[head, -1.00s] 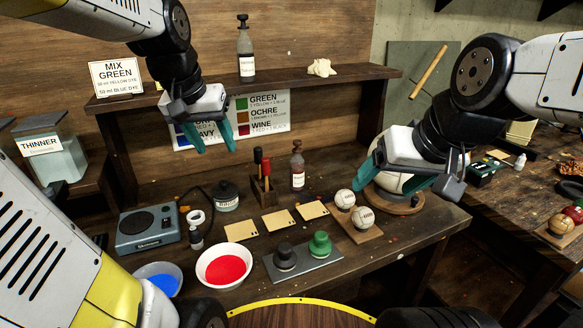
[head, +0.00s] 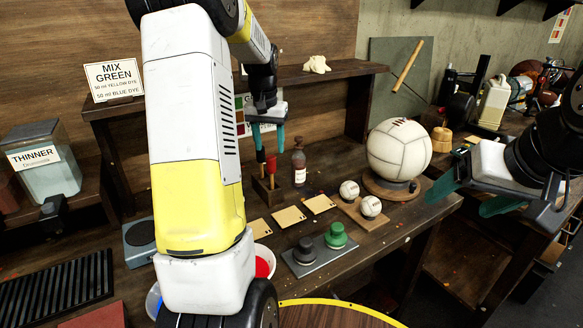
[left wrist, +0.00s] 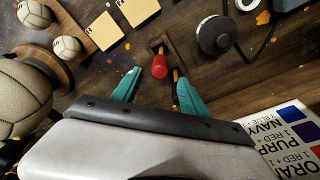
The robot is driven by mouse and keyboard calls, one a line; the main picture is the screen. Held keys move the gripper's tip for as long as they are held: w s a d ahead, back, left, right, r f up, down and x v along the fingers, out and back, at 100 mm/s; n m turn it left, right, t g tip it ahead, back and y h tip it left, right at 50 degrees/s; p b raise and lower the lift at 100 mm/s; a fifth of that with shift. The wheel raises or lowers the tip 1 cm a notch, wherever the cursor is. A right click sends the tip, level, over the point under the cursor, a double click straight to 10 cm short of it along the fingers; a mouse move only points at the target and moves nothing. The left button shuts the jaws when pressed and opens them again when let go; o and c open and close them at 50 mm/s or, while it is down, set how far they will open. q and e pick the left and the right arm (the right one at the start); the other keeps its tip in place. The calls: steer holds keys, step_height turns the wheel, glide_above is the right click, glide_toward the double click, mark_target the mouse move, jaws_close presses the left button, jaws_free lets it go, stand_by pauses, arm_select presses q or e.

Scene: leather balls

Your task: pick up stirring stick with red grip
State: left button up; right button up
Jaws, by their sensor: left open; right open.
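The stirring stick with red grip (head: 271,164) stands upright in a small wooden holder (head: 266,187) on the bench. In the left wrist view its red grip (left wrist: 160,66) shows end-on between my fingertips, nearer the left finger. My left gripper (head: 267,146) is open, pointing down just above the holder, with teal fingers around the grip's area and not closed on it. A second thin stick (left wrist: 176,75) shows by the right finger; its grip is hidden. My right gripper (head: 462,203) is open and empty at the right, apart from the holder.
Yellow cards (head: 289,216), two small balls (head: 349,190) and a large ball (head: 399,148) lie further right. A black-lidded jar (left wrist: 215,35) is close to the holder. The shelf (head: 340,72) runs above and behind.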

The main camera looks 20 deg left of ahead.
mark_target(271, 157)
arm_select(q)
steer(key=f, duration=0.5)
steer(key=shift+w+f, duration=0.35)
steer(key=shift+f, duration=0.05)
jaws_close()
